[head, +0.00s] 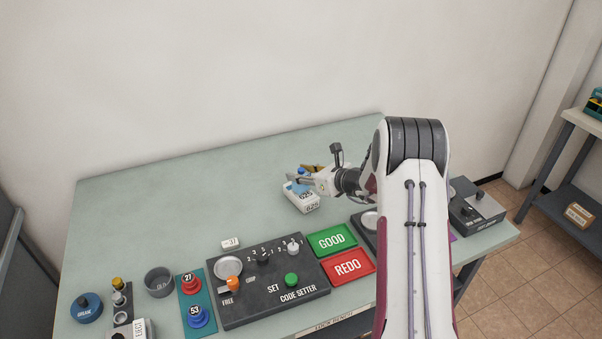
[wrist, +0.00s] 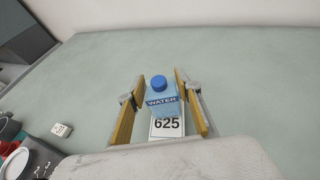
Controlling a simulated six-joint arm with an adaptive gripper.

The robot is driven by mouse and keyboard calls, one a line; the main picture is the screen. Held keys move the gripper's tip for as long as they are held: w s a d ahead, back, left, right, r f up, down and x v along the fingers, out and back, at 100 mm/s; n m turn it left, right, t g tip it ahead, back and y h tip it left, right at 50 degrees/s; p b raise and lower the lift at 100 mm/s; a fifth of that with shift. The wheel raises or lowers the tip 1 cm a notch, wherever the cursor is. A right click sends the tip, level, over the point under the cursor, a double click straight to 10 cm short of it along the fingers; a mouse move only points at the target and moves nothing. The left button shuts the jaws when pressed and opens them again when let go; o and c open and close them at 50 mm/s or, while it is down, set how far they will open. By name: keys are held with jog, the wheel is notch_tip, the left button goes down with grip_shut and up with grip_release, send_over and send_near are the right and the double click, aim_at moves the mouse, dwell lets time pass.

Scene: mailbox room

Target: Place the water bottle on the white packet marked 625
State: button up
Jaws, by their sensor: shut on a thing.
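The water bottle, light blue with a dark blue cap, shows in the wrist view (wrist: 161,98) between my gripper's two yellow-padded fingers. My gripper (wrist: 158,100) is shut on it. The bottle is upright or nearly so. The white packet marked 625 (wrist: 167,127) lies on the table under and just nearer than the bottle in the wrist view. In the head view the packet (head: 302,203) sits at mid-table, with the bottle (head: 297,187) and my gripper (head: 308,179) right over its far part. I cannot tell whether the bottle's base touches the packet; the packet's far part is hidden.
The code setter panel (head: 268,285), the green GOOD plate (head: 332,239) and the red REDO plate (head: 347,267) lie nearer the front. A small white tag (head: 231,243) and a grey cup (head: 158,282) are at left. The table's back left is clear.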

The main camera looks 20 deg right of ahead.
jog(key=o, duration=1.2)
jog(key=shift+f, duration=0.15)
jog(key=shift+r, duration=0.25)
jog(key=v, duration=1.2)
